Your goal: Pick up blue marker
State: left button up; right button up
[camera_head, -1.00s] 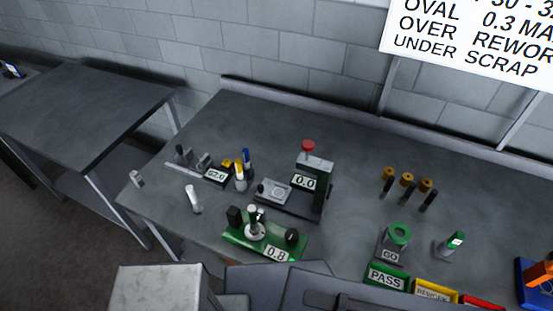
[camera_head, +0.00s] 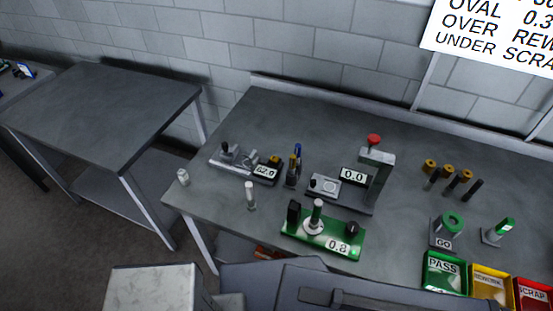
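The blue marker (camera_head: 298,151) stands upright on the grey workbench (camera_head: 330,125), left of the middle of the head view. It is beside a yellow-banded item, and the two overlap, so its lower part is hard to make out. It stands between the caliper-like gauge reading 62.0 (camera_head: 232,163) and the grey gauge stand reading 0.0 (camera_head: 345,198). Neither of my grippers shows in the head view.
A green gauge base reading 0.8 (camera_head: 345,245) stands in front of the marker. A white-topped cylinder (camera_head: 250,194) is to its left. Brass-topped pins (camera_head: 447,172) and PASS (camera_head: 444,275), yellow and SCRAP bins are on the right. The bench behind the gauges is clear.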

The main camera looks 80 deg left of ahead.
aim_at(298, 147)
jog(key=k+u, duration=0.15)
jog(key=u, duration=0.2)
jog(key=k+j+u, duration=0.1)
jog(key=u, duration=0.65)
jog(key=k+j+u, duration=0.1)
jog(key=u, duration=0.25)
jog(key=j+u, duration=0.15)
jog(key=u, duration=0.25)
jog(key=k+j+u, duration=0.1)
jog(key=u, duration=0.25)
jog(key=i+j+u, duration=0.25)
jog(key=i+u, duration=0.15)
jog(key=i, duration=0.1)
